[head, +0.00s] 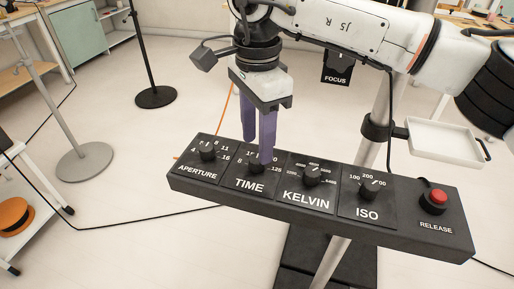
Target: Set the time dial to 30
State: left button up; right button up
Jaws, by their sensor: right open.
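The black control panel (320,225) carries a row of dials marked APERTURE, TIME, KELVIN and ISO. My left gripper is not in view.
The aperture dial (207,151) is close on the left and the kelvin dial (312,174) on the right. Farther right are the ISO dial (368,190) and a red release button (434,197).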

aim_at(257, 158)
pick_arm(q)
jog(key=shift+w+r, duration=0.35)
pick_arm(e)
notch_tip(257, 158, up, 7)
jog(key=shift+f, duration=0.15)
